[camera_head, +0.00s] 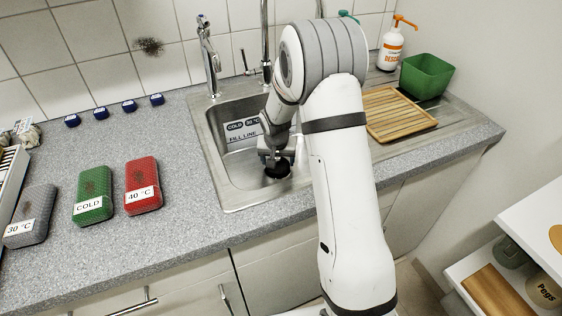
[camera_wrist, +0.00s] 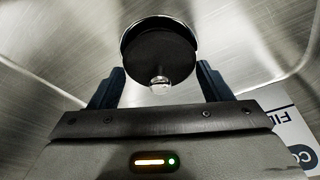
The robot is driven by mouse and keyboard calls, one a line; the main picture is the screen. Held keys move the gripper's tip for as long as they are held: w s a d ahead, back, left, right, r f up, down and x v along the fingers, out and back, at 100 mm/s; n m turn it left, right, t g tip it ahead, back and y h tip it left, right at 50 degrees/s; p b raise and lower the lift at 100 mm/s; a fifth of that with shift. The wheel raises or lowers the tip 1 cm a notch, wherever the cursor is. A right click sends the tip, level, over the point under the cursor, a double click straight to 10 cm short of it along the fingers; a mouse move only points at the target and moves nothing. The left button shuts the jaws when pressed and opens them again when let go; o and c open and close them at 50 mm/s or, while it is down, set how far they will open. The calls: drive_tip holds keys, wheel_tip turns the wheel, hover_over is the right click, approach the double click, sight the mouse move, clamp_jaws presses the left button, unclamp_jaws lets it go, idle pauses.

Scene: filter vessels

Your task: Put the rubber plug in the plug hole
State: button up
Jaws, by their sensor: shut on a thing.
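The black rubber plug (camera_wrist: 158,52) is a round disc with a small metal knob on top. My gripper (camera_wrist: 160,85) is down inside the steel sink (camera_head: 216,152) and shut on the plug, with its dark fingers on both sides of the knob. In the head view the plug (camera_head: 278,170) shows as a black disc low in the basin, below my gripper (camera_head: 277,160). In the wrist view a bright metal rim shows around the plug's upper left edge. The plug covers most of the hole, and I cannot tell whether it is seated in it or just above it.
A label with a fill line (camera_head: 242,132) is on the basin's back wall. A tap (camera_head: 208,55) stands behind the sink. A wooden rack (camera_head: 398,113) and a green tub (camera_head: 427,76) are to the right. Red (camera_head: 142,184), green (camera_head: 93,195) and grey (camera_head: 30,216) cases lie on the left.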

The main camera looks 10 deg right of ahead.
drive_tip(key=shift+f, duration=0.45)
drive_tip(key=shift+f, duration=0.25)
drive_tip(key=o, duration=1)
drive_tip(key=shift+r, duration=0.1)
drive_tip(key=shift+c, duration=0.2)
